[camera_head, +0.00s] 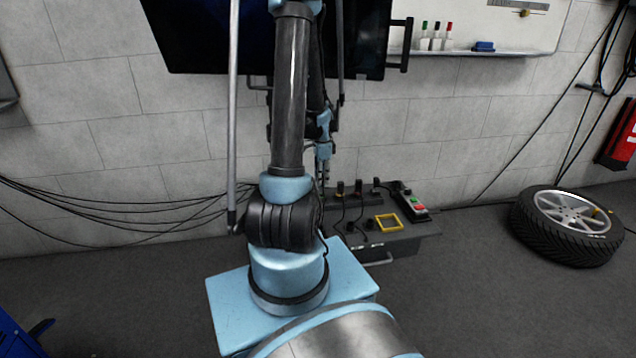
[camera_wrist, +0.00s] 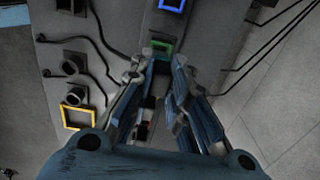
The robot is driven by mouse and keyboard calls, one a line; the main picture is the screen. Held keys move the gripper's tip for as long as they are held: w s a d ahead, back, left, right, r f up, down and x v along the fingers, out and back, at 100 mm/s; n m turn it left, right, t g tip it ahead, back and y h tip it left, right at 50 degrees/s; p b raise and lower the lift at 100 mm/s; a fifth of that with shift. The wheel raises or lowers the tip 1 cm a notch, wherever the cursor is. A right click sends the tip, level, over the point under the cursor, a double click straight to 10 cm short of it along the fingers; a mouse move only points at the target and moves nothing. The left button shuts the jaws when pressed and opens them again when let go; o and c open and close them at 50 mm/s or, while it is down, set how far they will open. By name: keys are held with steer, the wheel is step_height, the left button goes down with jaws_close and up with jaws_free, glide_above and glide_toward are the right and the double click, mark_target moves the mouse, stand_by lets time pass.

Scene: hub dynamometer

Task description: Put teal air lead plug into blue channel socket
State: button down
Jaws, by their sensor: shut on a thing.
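My gripper (camera_wrist: 163,66) points down over the grey console in the wrist view, its fingers closed around a small part. A green-teal edged piece (camera_wrist: 160,46) shows at the fingertips; I take it as the teal air lead plug, mostly hidden by the fingers. The blue channel socket (camera_wrist: 172,4) is a blue square frame at the top edge of the wrist view, a little beyond the fingertips and apart from them. In the head view my gripper (camera_head: 323,150) hangs above the back of the console; the plug and blue frame cannot be made out there.
The console (camera_head: 408,245) bears a yellow square frame (camera_head: 388,222), black connectors with cables and a button box (camera_head: 417,207). The yellow frame (camera_wrist: 76,117) is at lower left in the wrist view. Loose black cables run alongside. A wheel (camera_head: 568,225) lies at right.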

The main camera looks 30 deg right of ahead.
steer(key=shift+s, duration=0.2)
steer(key=s+a, duration=0.2)
steer(key=s, duration=0.5)
steer(key=shift+s, duration=0.2)
stand_by(0.9)
steer(key=shift+a, duration=0.1)
steer(key=w+a, duration=0.2)
steer(key=a, duration=0.5)
stand_by(1.1)
stand_by(0.3)
steer(key=w+d, duration=0.2)
steer(key=w, duration=0.5)
steer(key=shift+w, duration=0.3)
stand_by(0.8)
steer(key=shift+f, duration=0.15)
steer(key=shift+f, duration=0.35)
steer(key=shift+f, duration=1)
stand_by(0.5)
